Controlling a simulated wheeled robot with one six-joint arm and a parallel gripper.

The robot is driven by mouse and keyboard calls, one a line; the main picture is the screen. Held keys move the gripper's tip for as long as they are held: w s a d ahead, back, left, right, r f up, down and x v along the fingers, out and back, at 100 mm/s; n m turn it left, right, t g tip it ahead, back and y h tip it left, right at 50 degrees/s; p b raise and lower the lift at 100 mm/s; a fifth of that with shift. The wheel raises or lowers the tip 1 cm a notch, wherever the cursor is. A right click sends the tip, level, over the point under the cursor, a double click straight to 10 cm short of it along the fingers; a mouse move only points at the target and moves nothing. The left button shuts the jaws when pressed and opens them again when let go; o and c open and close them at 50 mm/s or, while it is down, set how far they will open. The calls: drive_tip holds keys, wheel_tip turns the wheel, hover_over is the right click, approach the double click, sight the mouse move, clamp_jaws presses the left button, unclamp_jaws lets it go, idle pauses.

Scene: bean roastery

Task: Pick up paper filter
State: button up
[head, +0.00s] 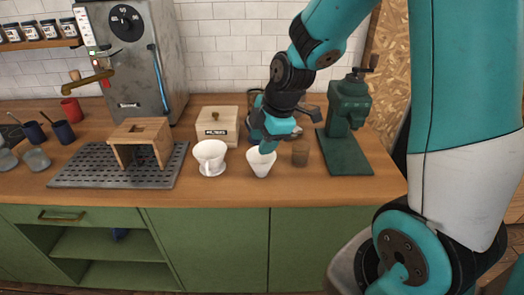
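A white cone-shaped paper filter (261,163) is at the front middle of the wooden counter, wide end up and narrow end down. My gripper (268,146) points down right at the filter's rim, and a teal part of it overlaps the rim's far right side. I cannot tell whether it touches the filter or whether its fingers are open or shut. I also cannot tell whether the filter rests on the counter or is held just above it.
A white dripper cup (210,157) stands left of the filter, and a brown cup (300,153) right of it. A wooden box (217,125) is behind. A green grinder (347,125) stands at the right. A wooden stand (142,136) sits on a dark grate (80,168) at the left.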

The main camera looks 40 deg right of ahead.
drive_tip(key=w+d+f+n+h+p, duration=0.1)
drive_tip(key=w+d+f+n+p, duration=0.15)
drive_tip(key=d, duration=0.55)
drive_tip(key=p, duration=0.2)
hover_over(268, 168)
drive_tip(key=s, duration=0.1)
wheel_tip(268, 168, down, 10)
drive_tip(key=shift+n, duration=0.45)
drive_tip(key=shift+d+p+x, duration=0.25)
drive_tip(key=shift+p+x, duration=0.6)
drive_tip(key=shift+x, duration=0.6)
drive_tip(key=shift+d+p+x, duration=0.2)
drive_tip(key=shift+p+x, duration=0.6)
drive_tip(key=shift+x, duration=0.7)
clamp_jaws()
